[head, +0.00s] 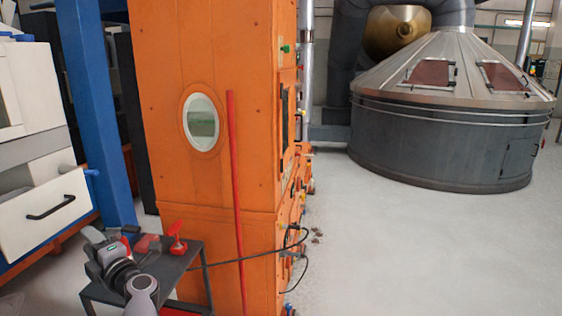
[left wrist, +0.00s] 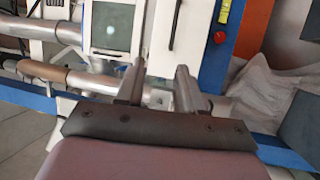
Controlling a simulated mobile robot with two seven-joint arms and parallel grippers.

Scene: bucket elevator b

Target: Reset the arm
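My left arm comes in at the bottom left of the head view, and its gripper (head: 96,237) is raised by a small dark table. In the left wrist view the two fingers of my left gripper (left wrist: 158,78) stand apart with nothing held between them. My right arm and right gripper are in neither view. The tall orange bucket elevator (head: 210,60) stands just right of my left arm, with an oval window (head: 202,122) in its front.
The dark table (head: 160,270) carries red items (head: 177,240). A red bar (head: 237,200) stands against the elevator, and a black cable (head: 245,259) runs across it. A blue post (head: 90,100) and white cabinet (head: 45,200) stand left. Open floor (head: 420,250) lies right, before a round grey vessel (head: 440,140).

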